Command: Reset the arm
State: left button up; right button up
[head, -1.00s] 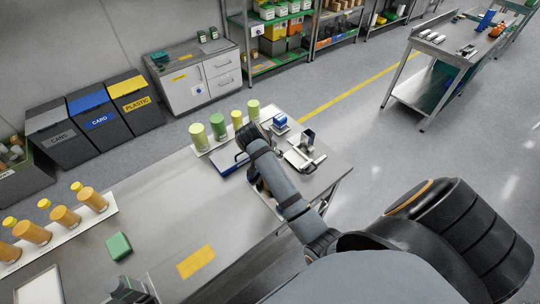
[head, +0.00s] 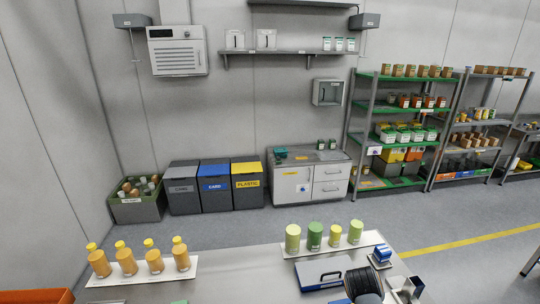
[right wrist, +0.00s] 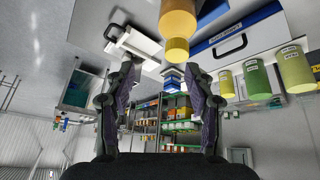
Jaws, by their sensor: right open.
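My right arm shows at the bottom of the head view, over the table's right part, as a dark rounded link (head: 362,282); its fingers are hidden there. In the right wrist view, which is upside down, my right gripper (right wrist: 158,80) is open with its fingers wide apart. An amber bottle (right wrist: 177,22) with a lighter cap is in front of the fingertips, outside the grip. I cannot tell how far off it is. My left gripper is not in view.
The steel table (head: 235,285) carries a white strip of amber bottles (head: 125,258), several green and yellow cylinders (head: 315,236), and a blue-and-grey case (head: 320,272). A blue block (head: 382,253) and a metal fixture (head: 405,288) stand right of the case. Bins (head: 214,187) and shelves (head: 405,130) are behind.

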jog(key=s+a+n+y, duration=0.1)
jog(key=s+a+n, duration=0.15)
jog(key=s, duration=0.35)
jog(key=s+a+f+n+y, duration=0.1)
jog(key=s+a+n, duration=0.1)
jog(key=s+n, duration=0.25)
jog(key=s+a+n+y, duration=0.2)
jog(key=s+n, duration=0.1)
jog(key=s, duration=0.3)
notch_tip(320, 180, down, 35)
jog(key=s+d+g+b, duration=0.1)
jog(key=s+d+b, duration=0.2)
jog(key=b, duration=0.5)
jog(key=s+f+g+b, duration=0.1)
jog(key=s+f+b, duration=0.4)
jog(key=s+f, duration=1.3)
notch_tip(320, 180, down, 3)
jog(key=shift+d+f, duration=0.1)
jog(key=shift+d, duration=0.2)
